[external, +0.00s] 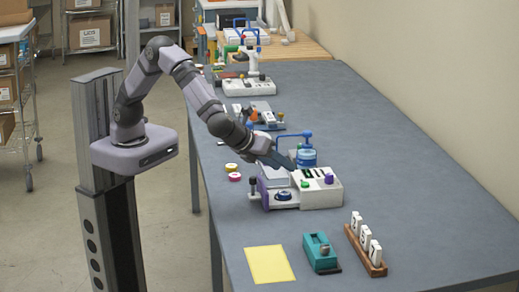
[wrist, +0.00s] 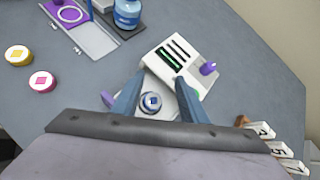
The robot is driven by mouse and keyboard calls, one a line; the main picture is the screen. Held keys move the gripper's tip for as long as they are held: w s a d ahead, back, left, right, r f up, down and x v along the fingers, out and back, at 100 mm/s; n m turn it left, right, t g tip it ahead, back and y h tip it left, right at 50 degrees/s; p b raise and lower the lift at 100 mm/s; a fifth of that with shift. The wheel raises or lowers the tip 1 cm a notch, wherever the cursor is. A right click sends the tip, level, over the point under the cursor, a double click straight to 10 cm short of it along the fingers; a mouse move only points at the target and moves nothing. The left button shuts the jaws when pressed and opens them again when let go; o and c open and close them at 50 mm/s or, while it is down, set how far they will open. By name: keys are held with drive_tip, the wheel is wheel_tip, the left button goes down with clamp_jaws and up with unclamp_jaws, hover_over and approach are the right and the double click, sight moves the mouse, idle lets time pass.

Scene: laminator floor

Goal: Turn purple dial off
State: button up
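The purple dial (external: 329,179) is a small upright knob on the right end of a white panel box (external: 318,193). In the wrist view the purple dial (wrist: 208,68) stands right of the fingers, clear of them. My gripper (external: 288,163) is above the panel's left part, with nothing between its fingers. In the wrist view my gripper (wrist: 160,78) shows two blue-grey fingers spread apart, with a round blue and silver dial (wrist: 151,102) below and between them. I cannot read the purple dial's setting.
The panel has dark slots with green marks (wrist: 172,55). A blue bottle (wrist: 127,12) stands behind it. Yellow (wrist: 18,54) and pink (wrist: 42,80) discs lie to the left. A teal device (external: 320,252), yellow sheet (external: 269,264) and numbered rack (external: 366,247) are nearer the camera. The table's right side is clear.

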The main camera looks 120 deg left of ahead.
sight(324, 184)
drive_tip(key=w+m+t, duration=0.1)
drive_tip(key=w, duration=0.2)
drive_tip(key=w+m+t+y+b, duration=0.1)
drive_tip(key=w+m, duration=0.1)
drive_tip(key=w, duration=0.1)
drive_tip(key=w+d+m+t+y, duration=0.1)
drive_tip(key=w, duration=0.1)
drive_tip(key=shift+w+r+m+b, duration=0.1)
drive_tip(key=shift+w+m+b, duration=0.3)
drive_tip(key=shift+w+r, duration=0.15)
drive_tip(key=shift+p+x, duration=0.95)
drive_tip(key=shift+x, duration=2.7)
drive_tip(key=shift+a, duration=0.1)
clamp_jaws()
